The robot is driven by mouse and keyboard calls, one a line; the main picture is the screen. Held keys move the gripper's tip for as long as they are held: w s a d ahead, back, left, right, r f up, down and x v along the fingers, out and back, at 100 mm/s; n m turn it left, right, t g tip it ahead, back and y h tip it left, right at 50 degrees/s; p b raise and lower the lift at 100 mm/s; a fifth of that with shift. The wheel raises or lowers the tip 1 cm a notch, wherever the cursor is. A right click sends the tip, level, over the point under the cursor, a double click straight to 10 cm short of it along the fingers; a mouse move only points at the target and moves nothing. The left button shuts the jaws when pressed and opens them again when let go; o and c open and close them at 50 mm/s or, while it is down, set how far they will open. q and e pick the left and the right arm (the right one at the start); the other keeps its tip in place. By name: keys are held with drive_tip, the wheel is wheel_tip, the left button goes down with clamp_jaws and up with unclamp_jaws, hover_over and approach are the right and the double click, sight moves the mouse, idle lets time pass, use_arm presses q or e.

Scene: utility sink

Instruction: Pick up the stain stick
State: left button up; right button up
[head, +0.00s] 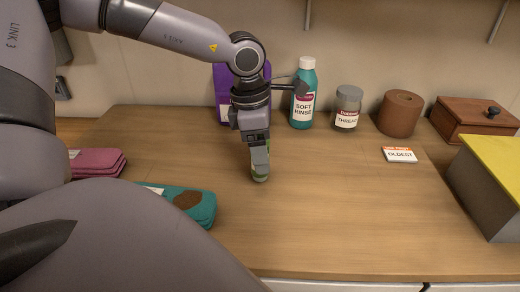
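My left gripper (259,160) points straight down over the middle of the wooden counter. A small green item (261,179), likely the stain stick, is at its fingertips. Green shows below and beside the near finger, and the finger hides most of the item. The item's lower end is at or just above the counter. I see the fingers side-on, so I cannot tell whether they are closed on it. No label on it is readable. My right gripper is out of view.
Behind stand a purple package (222,88), a teal "SOFT RINSE" bottle (302,95), a "THREAD" jar (347,107), a brown cylinder (399,114) and a wooden box (474,119). An "OLDEST" card (399,155) and a grey-yellow box (484,190) are right. Folded cloths, pink (97,162) and teal (199,207), lie left.

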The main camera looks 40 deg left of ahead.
use_arm(q)
drive_tip(key=c, duration=1.1)
drive_tip(key=shift+r, duration=0.15)
